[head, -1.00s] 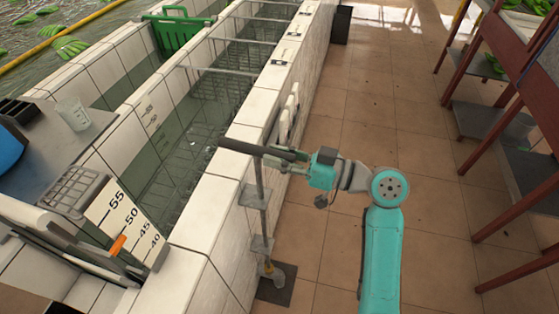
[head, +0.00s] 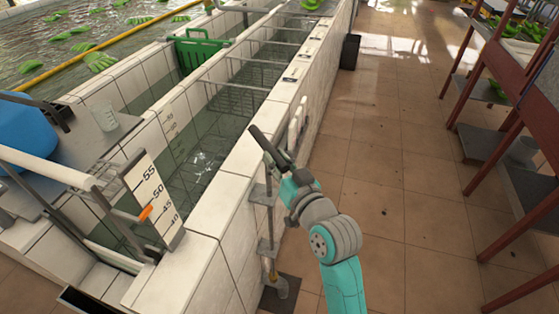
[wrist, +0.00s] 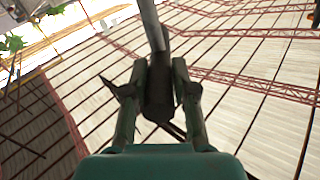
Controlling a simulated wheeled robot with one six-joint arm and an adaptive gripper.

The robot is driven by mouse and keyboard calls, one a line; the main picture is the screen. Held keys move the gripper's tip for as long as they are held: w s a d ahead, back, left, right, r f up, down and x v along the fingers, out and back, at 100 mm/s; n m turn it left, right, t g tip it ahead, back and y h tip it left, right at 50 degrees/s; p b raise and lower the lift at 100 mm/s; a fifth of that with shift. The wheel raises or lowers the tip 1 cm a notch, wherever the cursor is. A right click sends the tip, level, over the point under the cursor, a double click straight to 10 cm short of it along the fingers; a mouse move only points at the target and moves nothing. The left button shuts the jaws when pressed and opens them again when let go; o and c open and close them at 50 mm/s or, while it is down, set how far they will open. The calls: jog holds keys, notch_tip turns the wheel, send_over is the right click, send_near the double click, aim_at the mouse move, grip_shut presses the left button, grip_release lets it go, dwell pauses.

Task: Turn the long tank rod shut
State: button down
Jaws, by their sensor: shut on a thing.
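The long tank rod (head: 271,220) stands upright against the outer face of the white tiled tank wall, held by metal brackets. Its dark handle (head: 264,144) is at the top, at about the height of the wall's rim, and slants up and left in the head view. My gripper (head: 287,168) is shut on the handle from the aisle side. In the wrist view my gripper (wrist: 158,92) has a finger on each side of the dark handle (wrist: 157,100). The rod's foot (head: 275,282) is at the floor by a dark plate.
A depth gauge (head: 152,197) stands at the near left. Red-framed racks (head: 490,130) stand right; the tiled aisle (head: 395,150) between is clear.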

jog(key=shift+s+a+m+t+h, duration=0.15)
jog(key=shift+a+m+h, duration=0.55)
jog(key=shift+m+h, duration=1.15)
jog(key=shift+w+a+m+t+h, duration=0.1)
jog(key=shift+a+m+h, duration=0.8)
jog(key=shift+h, duration=1.8)
jog(key=shift+s+a+m+t+h, duration=0.15)
jog(key=shift+a+m+h, duration=0.3)
jog(key=shift+m+h, duration=1.5)
jog(key=shift+w+h, duration=0.1)
jog(key=shift+h, duration=0.5)
jog(key=shift+f, duration=0.1)
jog(key=c, duration=0.9)
grip_release()
jog(key=v, duration=1.2)
